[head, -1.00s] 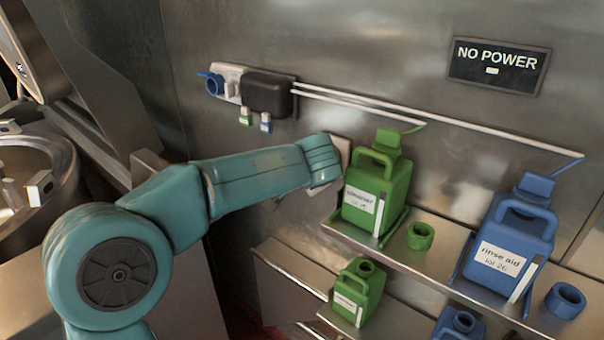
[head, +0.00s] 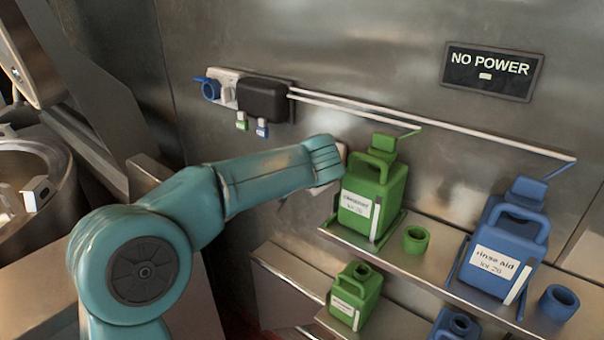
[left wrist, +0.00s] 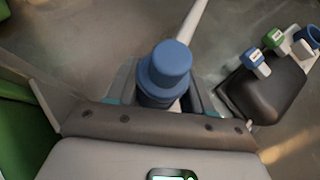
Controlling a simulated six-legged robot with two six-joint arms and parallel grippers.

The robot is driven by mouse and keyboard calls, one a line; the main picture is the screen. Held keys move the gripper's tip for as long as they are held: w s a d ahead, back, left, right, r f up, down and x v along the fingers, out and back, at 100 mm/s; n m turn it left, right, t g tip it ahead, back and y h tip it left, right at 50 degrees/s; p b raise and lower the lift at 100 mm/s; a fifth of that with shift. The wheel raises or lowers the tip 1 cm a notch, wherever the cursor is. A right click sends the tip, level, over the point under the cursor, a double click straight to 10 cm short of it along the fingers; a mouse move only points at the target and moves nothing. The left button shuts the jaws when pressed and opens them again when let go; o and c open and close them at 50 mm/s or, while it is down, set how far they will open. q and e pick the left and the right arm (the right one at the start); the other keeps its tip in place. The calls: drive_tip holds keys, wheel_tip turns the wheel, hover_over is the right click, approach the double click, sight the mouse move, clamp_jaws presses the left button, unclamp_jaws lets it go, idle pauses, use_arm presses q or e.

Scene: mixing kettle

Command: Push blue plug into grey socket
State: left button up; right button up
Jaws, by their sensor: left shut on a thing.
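My left gripper (left wrist: 162,92) is shut on the blue plug (left wrist: 166,70), whose round stepped end stands up between the fingers in the left wrist view. In the head view the wrist end of my left arm is just left of the upper green jug, and the plug and fingers are hidden. The pale grey socket (head: 228,86) is on the wall at upper left, with a blue ring (head: 210,89) at its left. This ring also shows at the upper right of the left wrist view (left wrist: 309,37). The plug is apart from it. My right gripper is not in view.
A dark box (head: 264,98) sits right of the socket, with green (head: 241,122) and blue (head: 262,128) tags below. Pale rails (head: 430,124) run right along the wall. A green jug (head: 372,200) and a blue jug (head: 507,240) stand on a shelf (head: 400,265).

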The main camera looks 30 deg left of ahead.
use_arm(q)
drive_tip(key=shift+w, duration=0.65)
drive_tip(key=shift+w+d, duration=0.1)
drive_tip(key=shift+w, duration=0.2)
idle(0.3)
drive_tip(key=o, duration=1.5)
drive_tip(key=shift+s, duration=0.1)
drive_tip(key=v, duration=0.7)
drive_tip(key=shift+f, duration=0.1)
